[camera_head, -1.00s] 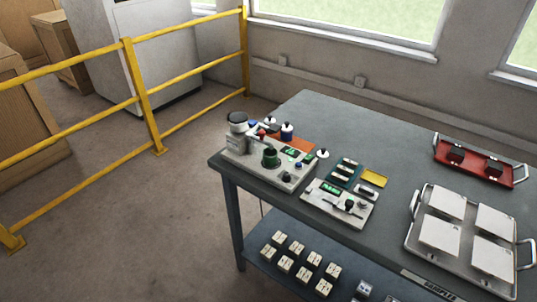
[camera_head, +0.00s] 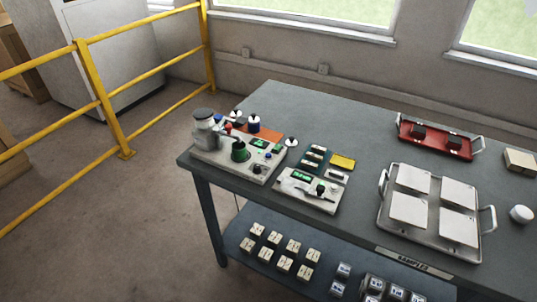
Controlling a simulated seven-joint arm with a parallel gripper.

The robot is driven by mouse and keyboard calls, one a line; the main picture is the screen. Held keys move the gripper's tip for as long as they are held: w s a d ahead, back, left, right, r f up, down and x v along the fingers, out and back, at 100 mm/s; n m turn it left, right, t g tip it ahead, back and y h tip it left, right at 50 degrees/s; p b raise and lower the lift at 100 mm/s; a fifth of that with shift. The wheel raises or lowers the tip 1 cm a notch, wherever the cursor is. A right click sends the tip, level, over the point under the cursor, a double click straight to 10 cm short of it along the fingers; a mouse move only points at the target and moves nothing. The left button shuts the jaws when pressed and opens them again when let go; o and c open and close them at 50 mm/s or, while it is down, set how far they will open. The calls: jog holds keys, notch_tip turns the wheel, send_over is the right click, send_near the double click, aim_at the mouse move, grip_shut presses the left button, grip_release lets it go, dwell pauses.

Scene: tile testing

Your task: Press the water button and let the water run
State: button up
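A grey test machine (camera_head: 213,157) stands at the left corner of the table. It carries a grey cylinder (camera_head: 205,128), a dark green round part (camera_head: 239,151) and a lit green display (camera_head: 260,143). Small blue and red parts show behind the cylinder, and small dark knobs or buttons (camera_head: 257,169) sit on its front right. The water button cannot be told apart at this size, and no running water can be made out. My gripper is not in view.
A smaller device (camera_head: 311,199) with a green display stands right of the machine on the grey table (camera_head: 350,130). A metal tray (camera_head: 389,228) holds several white tiles. A red tray (camera_head: 448,149) lies behind it. Several blocks fill the lower shelf. A yellow railing (camera_head: 104,105) stands left.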

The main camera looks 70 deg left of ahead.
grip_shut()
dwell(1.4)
